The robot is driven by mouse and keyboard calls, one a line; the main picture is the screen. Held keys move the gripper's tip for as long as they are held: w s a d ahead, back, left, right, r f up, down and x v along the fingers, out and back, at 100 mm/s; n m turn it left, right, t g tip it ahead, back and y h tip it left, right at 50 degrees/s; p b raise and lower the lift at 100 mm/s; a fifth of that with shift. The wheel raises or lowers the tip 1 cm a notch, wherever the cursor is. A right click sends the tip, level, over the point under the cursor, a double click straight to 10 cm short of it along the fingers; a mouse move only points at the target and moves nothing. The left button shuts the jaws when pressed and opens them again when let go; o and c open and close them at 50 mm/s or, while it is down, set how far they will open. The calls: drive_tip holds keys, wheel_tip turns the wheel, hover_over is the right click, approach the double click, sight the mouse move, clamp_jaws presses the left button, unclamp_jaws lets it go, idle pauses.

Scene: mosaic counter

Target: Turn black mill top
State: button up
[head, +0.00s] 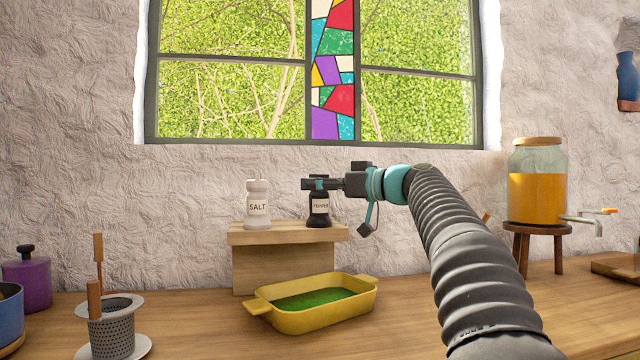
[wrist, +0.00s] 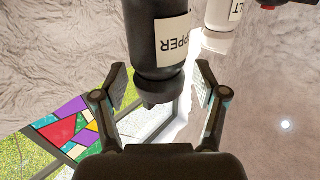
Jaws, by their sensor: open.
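The black pepper mill (head: 319,219), with a white PEPPER label, stands upright on a small wooden riser (head: 290,262). In the wrist view the pepper mill (wrist: 158,40) appears upside down, its black top pointing toward my gripper. My gripper (head: 312,184) is at the height of the mill's top in the head view and hides part of it. In the wrist view my gripper (wrist: 160,85) is open, one finger on each side of the mill's top, with gaps visible. The white salt mill (head: 257,206) stands to the left on the same riser.
A yellow baking dish (head: 318,318) with green contents sits in front of the riser. A glass juice dispenser (head: 537,185) stands on a wooden stand at right. A grey strainer cup (head: 112,325) and a purple jar (head: 27,280) are at left. A window is behind.

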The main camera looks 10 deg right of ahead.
drive_tip(key=c, duration=1.2)
drive_tip(key=shift+f+m+t+h+b, duration=0.1)
drive_tip(key=shift+m+t+h+b, duration=0.45)
drive_tip(key=shift+b, duration=0.25)
drive_tip(key=shift+s+a+m+t+h+b, duration=0.1)
drive_tip(key=shift+a+m+t+h+b, duration=0.05)
drive_tip(key=shift+m+t+h+b, duration=0.9)
drive_tip(key=m+t+h+b, duration=0.1)
drive_tip(key=m+h, duration=0.1)
drive_tip(key=h, duration=0.1)
drive_tip(key=shift+m+t+h, duration=0.3)
drive_tip(key=shift+t+h, duration=0.1)
drive_tip(key=shift+h, duration=0.3)
drive_tip(key=shift+m+h, duration=0.3)
drive_tip(key=shift+h, duration=0.1)
